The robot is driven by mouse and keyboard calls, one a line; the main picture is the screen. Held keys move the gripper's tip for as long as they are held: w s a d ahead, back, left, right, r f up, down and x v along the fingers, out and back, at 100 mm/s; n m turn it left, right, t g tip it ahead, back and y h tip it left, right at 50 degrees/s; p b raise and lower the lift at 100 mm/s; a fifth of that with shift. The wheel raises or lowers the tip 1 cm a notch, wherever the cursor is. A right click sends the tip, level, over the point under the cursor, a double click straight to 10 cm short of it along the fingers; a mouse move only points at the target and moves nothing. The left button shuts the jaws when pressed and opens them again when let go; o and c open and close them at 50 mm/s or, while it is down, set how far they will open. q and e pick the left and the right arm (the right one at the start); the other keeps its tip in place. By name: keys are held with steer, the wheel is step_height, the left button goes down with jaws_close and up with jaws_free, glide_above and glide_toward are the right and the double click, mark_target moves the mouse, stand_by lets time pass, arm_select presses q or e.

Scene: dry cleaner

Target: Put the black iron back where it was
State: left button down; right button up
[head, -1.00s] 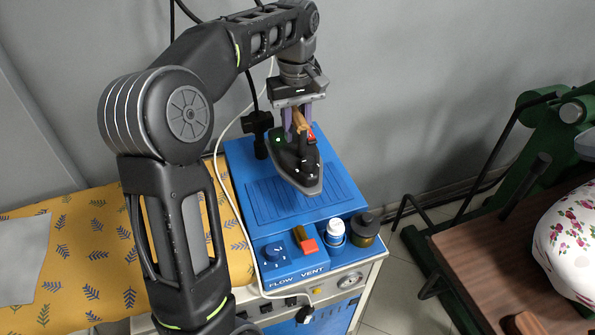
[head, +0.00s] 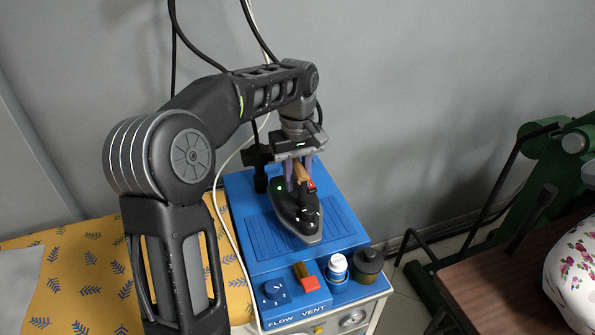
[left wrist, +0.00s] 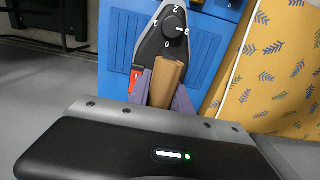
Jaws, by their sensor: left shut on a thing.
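The black iron (head: 290,218) has a wooden handle and a dial. In the head view it is over the ribbed pad on top of the blue unit (head: 345,222), its nose toward the front. I cannot tell whether its sole touches the pad. My left gripper (head: 301,178) is above the iron and shut on its wooden handle. The left wrist view shows the handle (left wrist: 167,82) between the purple fingers, with the iron's numbered dial (left wrist: 174,27) beyond it. My right gripper is not in view.
A yellow leaf-patterned board (head: 85,275) adjoins at left. A grey wall (head: 430,90) stands behind.

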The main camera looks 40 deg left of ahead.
mark_target(288, 206)
arm_select(q)
steer(key=shift+w+f, duration=0.1)
steer(key=shift+f, duration=0.05)
steer(key=shift+f, duration=0.1)
steer(key=shift+f, duration=1.75)
steer(key=shift+f, duration=0.1)
steer(key=c, duration=1.6)
jaws_free()
steer(key=shift+f, duration=0.25)
steer(key=o, duration=0.4)
steer(key=shift+s, duration=0.2)
steer(key=shift+o, duration=0.2)
steer(key=shift+r, duration=0.25)
